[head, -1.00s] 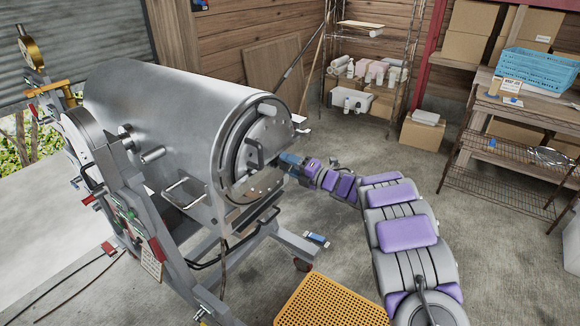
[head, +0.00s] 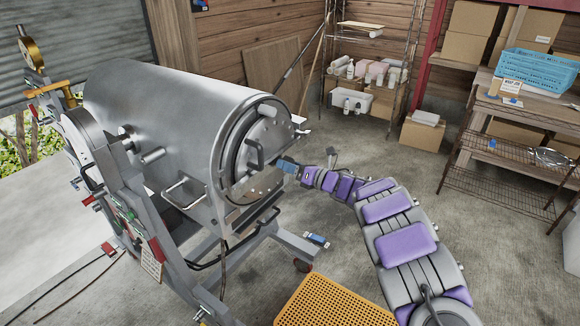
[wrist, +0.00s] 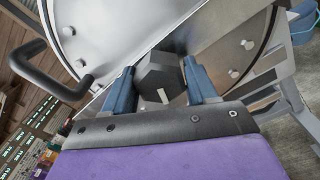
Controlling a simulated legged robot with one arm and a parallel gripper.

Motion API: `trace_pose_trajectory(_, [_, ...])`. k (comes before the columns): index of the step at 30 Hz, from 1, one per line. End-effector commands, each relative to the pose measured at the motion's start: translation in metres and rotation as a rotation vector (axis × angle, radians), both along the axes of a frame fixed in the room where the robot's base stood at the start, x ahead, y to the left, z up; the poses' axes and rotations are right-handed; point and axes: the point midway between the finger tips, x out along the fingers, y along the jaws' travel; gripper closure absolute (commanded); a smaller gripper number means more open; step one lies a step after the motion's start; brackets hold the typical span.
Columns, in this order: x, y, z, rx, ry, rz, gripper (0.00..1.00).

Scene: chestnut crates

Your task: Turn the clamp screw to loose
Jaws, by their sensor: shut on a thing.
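The clamp screw (wrist: 158,76) has a dark, faceted knob at the front of the steel drum, with a small pale mark on its face. In the wrist view my gripper (wrist: 160,82) has one blue finger on each side of the knob and is shut on it. In the head view my gripper (head: 286,167) is at the lower right of the drum's round door (head: 262,140). The knob is hidden there behind the gripper, and the thread of the screw cannot be seen.
A black bar handle (wrist: 45,62) stands out from the door, left of my gripper. The steel drum (head: 165,110) rests on a grey wheeled frame (head: 265,245). An orange perforated crate (head: 335,303) lies low in front.

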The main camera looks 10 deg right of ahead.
Motion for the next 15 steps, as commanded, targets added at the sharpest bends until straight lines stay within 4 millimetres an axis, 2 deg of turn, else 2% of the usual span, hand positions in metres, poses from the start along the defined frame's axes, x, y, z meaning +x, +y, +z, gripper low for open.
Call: trace_pose_trajectory(15, [-0.0004,-0.0003,-0.0036,-0.039,-0.029,-0.002,0.73])
